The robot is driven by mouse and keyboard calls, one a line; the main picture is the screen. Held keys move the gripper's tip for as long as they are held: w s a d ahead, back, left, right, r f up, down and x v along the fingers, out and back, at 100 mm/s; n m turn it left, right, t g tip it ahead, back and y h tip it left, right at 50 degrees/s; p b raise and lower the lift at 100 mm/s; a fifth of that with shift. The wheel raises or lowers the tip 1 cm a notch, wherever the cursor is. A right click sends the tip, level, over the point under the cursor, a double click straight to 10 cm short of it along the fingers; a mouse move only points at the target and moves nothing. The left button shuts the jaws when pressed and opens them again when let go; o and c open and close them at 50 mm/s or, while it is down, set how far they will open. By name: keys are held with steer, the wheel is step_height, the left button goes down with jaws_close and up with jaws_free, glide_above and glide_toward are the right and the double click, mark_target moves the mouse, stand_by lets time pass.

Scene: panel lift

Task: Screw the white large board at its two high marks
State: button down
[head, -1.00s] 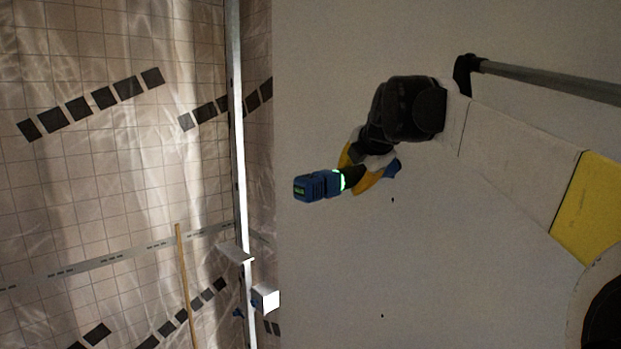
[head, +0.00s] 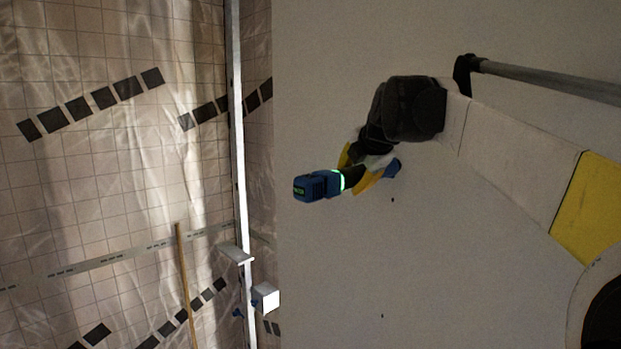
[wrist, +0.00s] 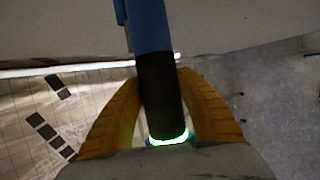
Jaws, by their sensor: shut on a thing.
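The white large board (head: 480,270) fills the right of the head view, its left edge upright beside a metal stud. Two small dark marks show on it, one (head: 392,199) just below my gripper and one (head: 382,316) lower down. My gripper (head: 362,174) has yellow fingers and is shut on a blue and black screwdriver (head: 318,186) with a glowing green ring. In the wrist view the yellow fingers (wrist: 165,105) close around the tool's black grip (wrist: 160,90). The tool's blue front end (head: 392,168) is close to the board; whether it touches is unclear.
A bright metal stud (head: 239,150) stands left of the board. Behind it is a tiled wall (head: 100,180) under clear sheeting. A wooden stick (head: 185,275) leans low, near a small white box (head: 265,297). A grey bar (head: 550,82) crosses the upper right.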

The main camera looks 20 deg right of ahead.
mark_target(344, 174)
steer(key=shift+s+a, duration=0.25)
steer(key=shift+a, duration=0.4)
steer(key=shift+s+a, duration=0.25)
steer(key=shift+a, duration=0.4)
steer(key=shift+s+a, duration=0.25)
steer(key=shift+a, duration=0.4)
